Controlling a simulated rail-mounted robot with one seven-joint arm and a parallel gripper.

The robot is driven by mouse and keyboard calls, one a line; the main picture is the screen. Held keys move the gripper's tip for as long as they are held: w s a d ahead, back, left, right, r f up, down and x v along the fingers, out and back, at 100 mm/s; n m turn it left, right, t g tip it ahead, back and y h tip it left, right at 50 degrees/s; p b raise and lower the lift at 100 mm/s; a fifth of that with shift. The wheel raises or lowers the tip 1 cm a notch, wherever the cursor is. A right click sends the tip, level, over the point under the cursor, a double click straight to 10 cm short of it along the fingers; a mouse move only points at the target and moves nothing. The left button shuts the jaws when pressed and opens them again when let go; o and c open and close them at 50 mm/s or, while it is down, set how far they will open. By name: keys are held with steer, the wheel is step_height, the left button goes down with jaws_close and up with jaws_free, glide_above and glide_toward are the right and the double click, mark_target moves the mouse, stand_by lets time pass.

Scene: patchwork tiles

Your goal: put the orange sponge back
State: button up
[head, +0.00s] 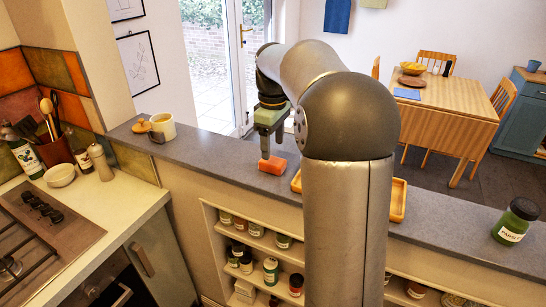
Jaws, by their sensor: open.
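The orange sponge (278,166) lies on the grey ledge (222,157), left of the wooden tray. My gripper (265,155) points down right at the sponge, with its jaws open. One finger overlaps the sponge's left part in the picture. I cannot tell whether the sponge is between the fingers or touched by them. The wooden tray (398,203) lies on the ledge to the right. My arm hides most of it, so I cannot see what is inside.
A cream mug (162,127) and a wooden lid (141,127) are on the ledge's left end. A green jar (515,222) stands at its right. Shelves with several jars (271,270) are below the ledge. A table (440,110) with chairs is beyond.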

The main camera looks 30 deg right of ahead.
mark_target(273, 161)
step_height(273, 161, up, 6)
steer(key=s+a+f+m, duration=0.2)
steer(key=s+a+f, duration=0.3)
steer(key=s, duration=0.4)
steer(key=s+a+f+m, duration=0.3)
steer(key=s+a+f, duration=0.2)
steer(key=s, duration=0.4)
steer(key=s+a+f+m, duration=0.2)
steer(key=s+a+f, duration=0.3)
steer(key=s+f, duration=0.2)
steer(key=shift+s+t, duration=0.4)
steer(key=shift+s, duration=0.5)
